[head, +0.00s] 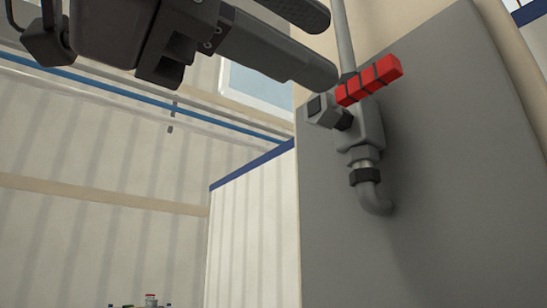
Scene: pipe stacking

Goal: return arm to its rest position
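My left gripper (322,46) is at the top of the head view, its arm coming in from the upper left. Its two dark fingers are spread apart and nothing shows between them. A red segmented handle (370,81) is on a grey valve-like fitting (365,130) on a grey panel. The lower fingertip appears just left of the red handle in the picture; I cannot tell how far apart they are in depth. My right gripper is not in view.
The grey panel (430,200) fills the right side. A thin vertical pipe (343,40) runs up from the fitting, and a curved pipe (372,195) hangs below. A pale blue-topped partition (250,230) stands left of the panel. Small objects (150,300) show at the bottom edge.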

